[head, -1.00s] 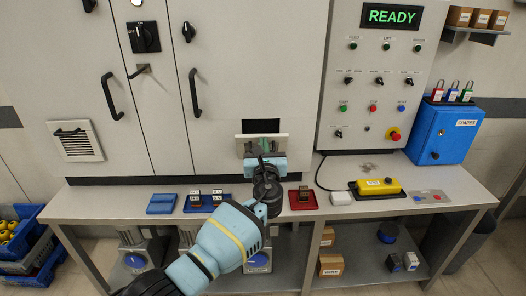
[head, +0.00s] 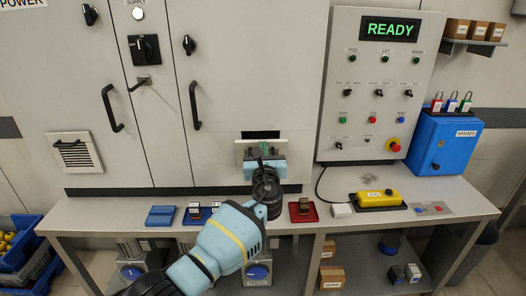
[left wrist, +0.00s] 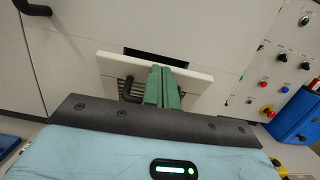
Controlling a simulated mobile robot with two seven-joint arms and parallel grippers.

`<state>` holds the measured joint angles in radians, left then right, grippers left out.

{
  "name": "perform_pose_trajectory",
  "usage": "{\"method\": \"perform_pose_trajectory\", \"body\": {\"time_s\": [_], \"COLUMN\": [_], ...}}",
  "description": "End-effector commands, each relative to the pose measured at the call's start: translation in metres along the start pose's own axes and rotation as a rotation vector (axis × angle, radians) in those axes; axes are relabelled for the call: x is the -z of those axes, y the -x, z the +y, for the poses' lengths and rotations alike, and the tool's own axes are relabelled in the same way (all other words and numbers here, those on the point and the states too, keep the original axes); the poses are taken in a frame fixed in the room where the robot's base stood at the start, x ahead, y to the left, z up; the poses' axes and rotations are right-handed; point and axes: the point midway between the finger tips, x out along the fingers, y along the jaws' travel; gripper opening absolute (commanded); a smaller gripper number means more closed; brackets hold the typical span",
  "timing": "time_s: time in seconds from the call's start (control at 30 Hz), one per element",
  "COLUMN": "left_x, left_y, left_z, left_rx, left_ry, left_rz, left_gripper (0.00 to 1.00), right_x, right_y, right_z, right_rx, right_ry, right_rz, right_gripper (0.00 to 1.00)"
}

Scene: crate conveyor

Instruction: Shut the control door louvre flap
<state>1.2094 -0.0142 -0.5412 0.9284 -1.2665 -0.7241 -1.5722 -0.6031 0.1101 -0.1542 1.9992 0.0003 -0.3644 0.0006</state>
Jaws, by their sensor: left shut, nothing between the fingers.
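The louvre flap (head: 241,147) is a pale panel low on the right-hand cabinet door. In the left wrist view the flap (left wrist: 190,92) shows slats and a dark handle (left wrist: 130,91). A dark opening (head: 261,134) shows as a narrow slot above its top edge, so it stands partly open. My left gripper (head: 263,150) is in front of the flap, its green fingers (left wrist: 162,86) shut and empty, just right of the handle. The fingertips appear to be against the flap, but exact contact is hard to tell. The gripper hides part of the flap. My right gripper is not in view.
A workbench (head: 110,211) runs below the cabinet, with blue trays, a red tray (head: 303,216) and a yellow pendant (head: 378,197). A control panel (head: 335,80) reading READY and a blue box (head: 440,145) stand right. Another louvre (head: 75,152) is at left.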

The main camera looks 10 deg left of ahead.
Motion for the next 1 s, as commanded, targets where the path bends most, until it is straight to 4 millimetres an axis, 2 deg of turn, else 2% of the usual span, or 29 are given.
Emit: {"method": "perform_pose_trajectory", "body": {"time_s": [0.43,1.0], "left_x": [-0.0047,-0.0082], "left_y": [-0.0046,-0.0093], "left_z": [-0.0004,-0.0005], "left_rx": [0.001,0.001], "left_ry": [0.0,0.0], "left_rz": [-0.001,0.0], "left_gripper": [0.0,0.0], "right_x": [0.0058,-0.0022], "right_y": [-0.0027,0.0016], "right_z": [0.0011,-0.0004], "right_rx": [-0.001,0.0], "right_ry": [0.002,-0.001], "right_rz": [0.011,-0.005], "right_gripper": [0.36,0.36]}}
